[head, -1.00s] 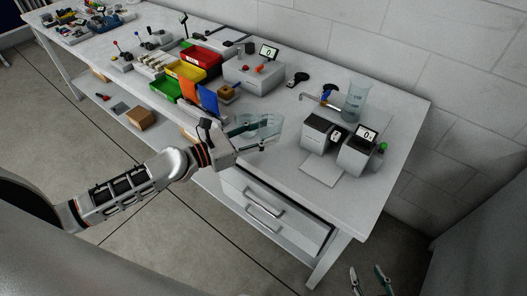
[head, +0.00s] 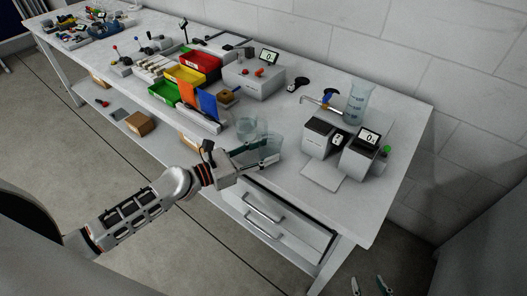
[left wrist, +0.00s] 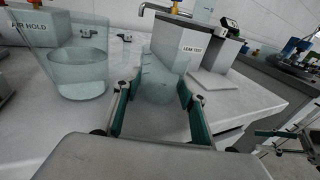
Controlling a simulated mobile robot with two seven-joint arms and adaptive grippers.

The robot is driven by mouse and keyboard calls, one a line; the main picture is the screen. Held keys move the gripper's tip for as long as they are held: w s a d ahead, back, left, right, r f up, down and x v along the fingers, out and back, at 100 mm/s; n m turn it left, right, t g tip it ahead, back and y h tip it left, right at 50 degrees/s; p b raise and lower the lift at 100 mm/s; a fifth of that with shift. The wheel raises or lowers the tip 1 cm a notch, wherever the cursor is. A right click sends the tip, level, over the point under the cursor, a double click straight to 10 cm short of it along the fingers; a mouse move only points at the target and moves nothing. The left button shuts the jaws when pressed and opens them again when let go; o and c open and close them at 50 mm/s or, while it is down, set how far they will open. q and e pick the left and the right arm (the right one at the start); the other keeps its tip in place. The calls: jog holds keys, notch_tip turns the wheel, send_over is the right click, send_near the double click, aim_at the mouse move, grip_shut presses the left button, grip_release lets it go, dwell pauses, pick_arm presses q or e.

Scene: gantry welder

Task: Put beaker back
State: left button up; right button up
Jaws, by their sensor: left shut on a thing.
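My left gripper (head: 262,156) is shut on a clear glass beaker (head: 270,147) near the front edge of the bench. The held beaker also shows between the two fingers in the left wrist view (left wrist: 162,78). I cannot tell whether its base touches the bench. A second clear beaker (head: 246,129) stands on the bench just behind the gripper; in the left wrist view it is at the left (left wrist: 75,72), with liquid in it. A taller bluish beaker (head: 358,103) stands at the back right. My right gripper (head: 370,287) is low at the bottom edge, open and empty.
The leak test machine (head: 318,137) and a unit with a display (head: 360,155) stand at the right of the bench (head: 290,180). Red (head: 202,64), yellow (head: 185,74) and green (head: 164,93) bins stand left of the gripper. Bare bench lies between the gripper and the leak test machine.

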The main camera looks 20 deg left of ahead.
pick_arm(q)
jog(key=o, duration=1.2)
jog(key=shift+f, duration=0.1)
jog(key=shift+c, duration=0.2)
jog(key=shift+r, duration=0.25)
jog(key=f+b+v, duration=0.1)
jog(key=b+v, duration=0.1)
jog(key=v, duration=1)
jog(key=s+d+f+m+y, duration=0.1)
jog(key=s+f+m+y, duration=0.2)
jog(key=f+m, duration=0.4)
jog(key=s+d+f+m+g+y, duration=0.1)
jog(key=s+f+m, duration=0.5)
jog(key=m, duration=0.8)
jog(key=s+d+f+m+g+y, duration=0.1)
jog(key=s+d+f+m+y, duration=0.2)
jog(key=f+m, duration=0.6)
jog(key=shift+s+f+m+y, duration=0.2)
jog(key=shift+s+m+y, duration=0.55)
jog(key=shift+m+y, duration=0.25)
